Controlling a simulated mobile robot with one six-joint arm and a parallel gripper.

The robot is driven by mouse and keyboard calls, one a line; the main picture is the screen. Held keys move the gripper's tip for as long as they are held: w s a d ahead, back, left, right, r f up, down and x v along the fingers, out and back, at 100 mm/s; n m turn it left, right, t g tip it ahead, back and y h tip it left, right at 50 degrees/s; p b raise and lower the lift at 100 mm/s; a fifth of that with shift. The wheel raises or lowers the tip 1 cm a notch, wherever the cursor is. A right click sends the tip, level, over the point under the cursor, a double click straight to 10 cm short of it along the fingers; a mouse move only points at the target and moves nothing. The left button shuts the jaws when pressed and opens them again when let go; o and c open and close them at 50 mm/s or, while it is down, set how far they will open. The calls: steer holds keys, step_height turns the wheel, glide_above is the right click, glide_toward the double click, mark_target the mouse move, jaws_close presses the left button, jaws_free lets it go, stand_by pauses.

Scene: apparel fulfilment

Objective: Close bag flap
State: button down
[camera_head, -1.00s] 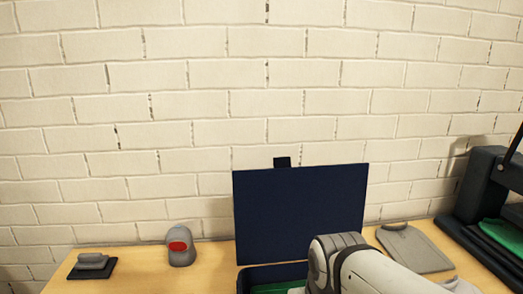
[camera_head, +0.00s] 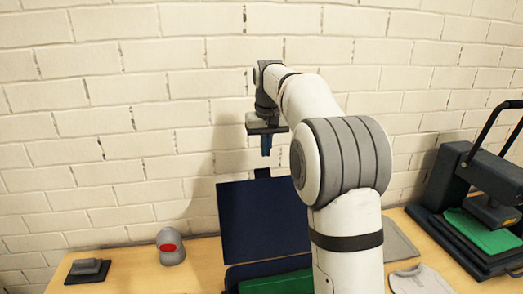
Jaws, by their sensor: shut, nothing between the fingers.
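The dark blue bag (camera_head: 231,276) sits on the table with its flap (camera_head: 250,222) standing upright against the wall side. A small dark tab (camera_head: 262,173) sticks up from the flap's top edge. Something green (camera_head: 275,285) lies in the bag's opening. My gripper (camera_head: 266,152) points down just above the tab, shut and empty. Whether its fingertips touch the tab or stand behind or in front of it I cannot tell. My arm hides the right side of the flap and bag.
A grey cap with a red patch (camera_head: 171,247) and a dark pad with a grey block (camera_head: 88,270) are at the left. A grey folded garment (camera_head: 399,242), a pale shirt (camera_head: 420,279) and a heat press (camera_head: 470,190) with green cloth are at the right. A brick wall stands behind.

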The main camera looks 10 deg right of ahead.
steer(key=w+r+p, duration=0.2)
steer(key=w, duration=0.3)
steer(key=f, duration=0.2)
steer(key=s+f+p, duration=0.1)
steer(key=f, duration=0.2)
steer(key=f+p, duration=0.1)
steer(key=f, duration=0.2)
steer(key=shift+s+d+f, duration=0.1)
steer(key=shift+s+d, duration=0.05)
steer(key=shift+s, duration=0.4)
steer(key=shift+w, duration=0.1)
